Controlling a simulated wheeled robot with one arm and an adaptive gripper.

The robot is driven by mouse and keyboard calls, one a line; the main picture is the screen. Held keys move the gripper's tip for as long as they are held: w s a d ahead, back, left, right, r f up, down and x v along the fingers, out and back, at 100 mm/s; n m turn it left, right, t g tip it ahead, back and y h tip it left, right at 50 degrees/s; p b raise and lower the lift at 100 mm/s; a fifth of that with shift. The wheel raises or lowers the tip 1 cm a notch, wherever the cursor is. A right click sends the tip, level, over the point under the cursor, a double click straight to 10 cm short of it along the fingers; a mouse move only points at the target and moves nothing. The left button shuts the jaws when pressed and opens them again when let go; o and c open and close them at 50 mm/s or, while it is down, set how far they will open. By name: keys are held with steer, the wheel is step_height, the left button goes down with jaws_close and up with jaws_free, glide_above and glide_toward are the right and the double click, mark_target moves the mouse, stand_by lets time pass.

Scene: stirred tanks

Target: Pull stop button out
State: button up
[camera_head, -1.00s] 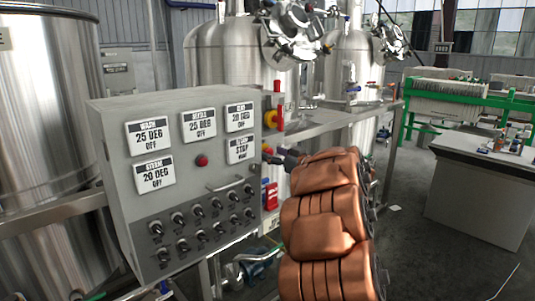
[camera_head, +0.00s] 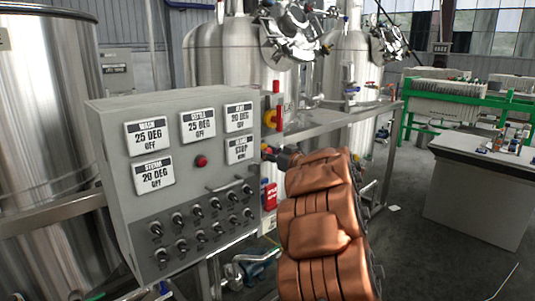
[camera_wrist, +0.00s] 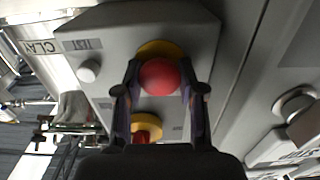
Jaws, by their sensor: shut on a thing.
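In the wrist view, a round red button (camera_wrist: 160,77) on a yellow collar (camera_wrist: 158,48) sits on a grey panel face. My gripper (camera_wrist: 160,70) has one finger on each side of the red button and is shut on it. The button's underside and stem are hidden, so I cannot tell how far out it stands.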

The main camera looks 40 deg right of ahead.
jaws_close()
steer(key=shift+s+r+p, duration=0.15)
steer(key=shift+p, duration=0.45)
steer(key=shift+s+p, duration=0.2)
steer(key=shift+p, duration=0.2)
steer(key=shift+s+f, duration=0.15)
steer(key=shift+f, duration=0.15)
steer(key=o, duration=0.9)
jaws_free()
steer(key=shift+r, duration=0.1)
steer(key=shift+s, duration=0.15)
steer(key=s, duration=1.1)
steer(key=shift+s+a, duration=0.15)
steer(key=shift+s, duration=0.25)
